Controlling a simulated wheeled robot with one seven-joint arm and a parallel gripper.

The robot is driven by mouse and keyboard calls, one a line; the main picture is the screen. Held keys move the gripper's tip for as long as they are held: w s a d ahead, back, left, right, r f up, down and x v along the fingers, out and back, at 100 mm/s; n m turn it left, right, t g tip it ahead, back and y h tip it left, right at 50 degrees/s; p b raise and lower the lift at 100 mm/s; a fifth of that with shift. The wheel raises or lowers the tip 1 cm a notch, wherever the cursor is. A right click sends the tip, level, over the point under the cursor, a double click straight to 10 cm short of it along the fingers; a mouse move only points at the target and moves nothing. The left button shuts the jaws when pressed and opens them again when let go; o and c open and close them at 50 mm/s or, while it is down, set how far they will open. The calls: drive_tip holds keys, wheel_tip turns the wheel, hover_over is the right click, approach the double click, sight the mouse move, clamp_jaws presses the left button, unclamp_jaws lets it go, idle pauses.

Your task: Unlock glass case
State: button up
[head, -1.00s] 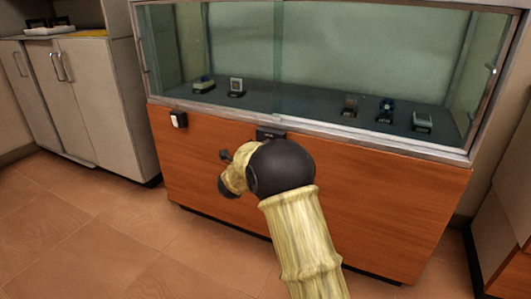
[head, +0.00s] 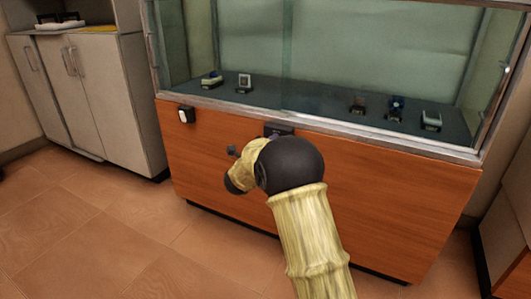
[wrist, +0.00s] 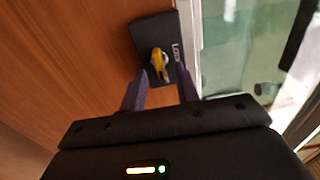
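The glass case (head: 340,45) stands on a wooden base (head: 400,190), with a metal rim between glass and wood. A black lock box (head: 279,129) sits on the wood just under the rim, partly behind my arm in the head view. In the wrist view the lock box (wrist: 145,35) bears letters and a yellow key or knob (wrist: 159,64) with a silvery part. My gripper (wrist: 163,76) is open and empty, its two purple fingers apart just short of the lock, the yellow piece between their tips. Contact cannot be told. In the head view my arm largely hides the gripper.
A black-and-white switch-like box (head: 186,114) is on the wooden base at left. Several small display items (head: 397,108) stand inside the glass. A grey cabinet (head: 95,95) is at left, another cabinet (head: 508,215) at right. The tiled floor (head: 120,230) at left is clear.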

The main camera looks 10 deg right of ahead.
drive_tip(key=p+v, duration=0.6)
drive_tip(key=v, duration=1.1)
drive_tip(key=shift+a, duration=0.1)
